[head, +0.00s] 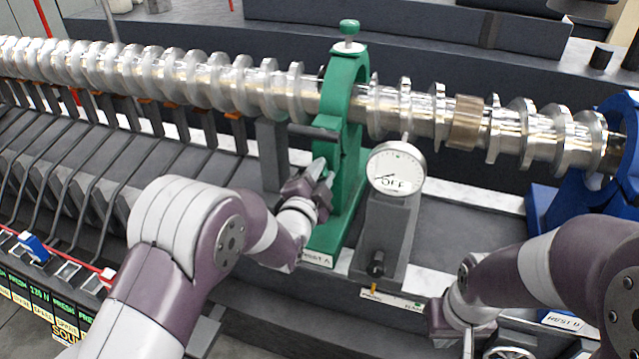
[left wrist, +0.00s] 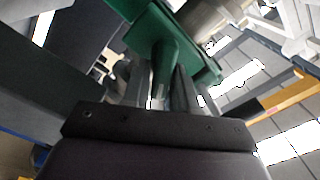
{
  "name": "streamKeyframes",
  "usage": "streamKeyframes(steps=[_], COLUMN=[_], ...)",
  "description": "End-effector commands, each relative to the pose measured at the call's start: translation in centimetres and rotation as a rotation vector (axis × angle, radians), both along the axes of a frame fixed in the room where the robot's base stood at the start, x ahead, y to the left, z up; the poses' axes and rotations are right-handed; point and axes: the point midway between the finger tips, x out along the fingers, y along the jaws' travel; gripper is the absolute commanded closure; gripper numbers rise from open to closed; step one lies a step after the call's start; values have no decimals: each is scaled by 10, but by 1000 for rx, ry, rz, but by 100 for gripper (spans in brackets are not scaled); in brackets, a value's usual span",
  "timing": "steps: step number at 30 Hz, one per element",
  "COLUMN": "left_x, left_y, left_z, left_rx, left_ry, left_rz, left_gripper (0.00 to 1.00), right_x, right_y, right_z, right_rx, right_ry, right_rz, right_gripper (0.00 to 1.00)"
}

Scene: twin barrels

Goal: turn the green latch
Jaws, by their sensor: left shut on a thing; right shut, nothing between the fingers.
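The green rest (head: 345,190), labelled as rest A, stands upright around the long shiny screw shaft. A green knob (head: 349,28) tops its ring, and a dark bar (head: 312,133) sticks out on its left side. My left gripper (head: 322,172) is at the rest's left face, below the bar. In the left wrist view it is shut on a green latch stem (left wrist: 166,65) that stands between the fingers (left wrist: 162,92). In the head view the gripper hides this stem. My right gripper (head: 468,335) is low at the bottom right, shut and away from the green rest.
A dial gauge (head: 396,168) reading OFF stands on a grey post just right of the green rest. A blue rest (head: 628,150) holds the shaft at the far right. A brown collar (head: 466,122) sits on the shaft. Slanted dark bars line the left side.

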Motion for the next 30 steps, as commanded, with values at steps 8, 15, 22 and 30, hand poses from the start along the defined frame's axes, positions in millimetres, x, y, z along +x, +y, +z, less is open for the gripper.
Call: streamKeyframes(steps=[8, 15, 22, 30], left_x=[-1, -1, -1, -1], left_y=[-2, -3, -3, -3], left_z=[-9, -10, -10, -10], left_rx=[242, 414, 519, 572], left_ry=[-64, -109, -138, -149], left_rz=[-1, -2, -2, -2], left_gripper=[100, 100, 100, 100], right_x=[0, 0, 0, 0], right_y=[0, 0, 0, 0], right_z=[-32, -49, -59, -62], right_rx=[0, 0, 0, 0], right_ry=[0, 0, 0, 0], right_rz=[0, 0, 0, 0], right_gripper=[100, 100, 100, 100])
